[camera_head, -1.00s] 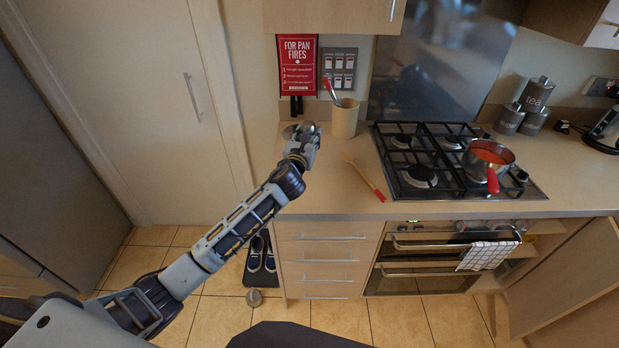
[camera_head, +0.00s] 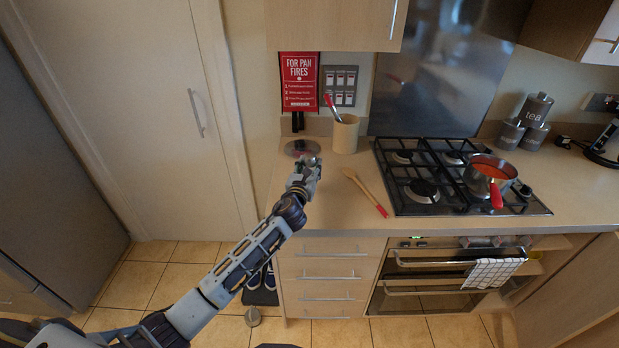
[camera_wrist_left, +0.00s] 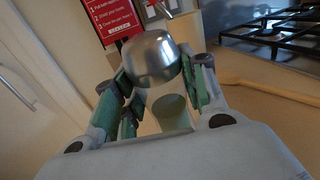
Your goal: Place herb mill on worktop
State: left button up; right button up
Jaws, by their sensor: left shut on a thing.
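The herb mill appears as a shiny rounded metal body (camera_wrist_left: 151,58) between the fingers of my left gripper (camera_wrist_left: 155,85) in the left wrist view. My left gripper is shut on it. In the head view, my left gripper (camera_head: 307,167) is over the left part of the beige worktop (camera_head: 335,207), and only a small silver part of the mill shows at its tip. I cannot tell whether the mill touches the worktop. A pale curved surface shows below the mill in the wrist view; I cannot tell what it is. My right gripper is out of view.
A round shiny disc (camera_head: 302,147) lies just behind my left gripper. A cream utensil pot (camera_head: 345,135) stands to its right, with a wooden spoon (camera_head: 366,192) in front. The gas hob (camera_head: 440,180) holds a red-handled pan (camera_head: 490,180). Bare worktop lies around the spoon.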

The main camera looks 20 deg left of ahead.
pick_arm(q)
jog(key=shift+f+b, duration=0.45)
jog(key=shift+f, duration=1.5)
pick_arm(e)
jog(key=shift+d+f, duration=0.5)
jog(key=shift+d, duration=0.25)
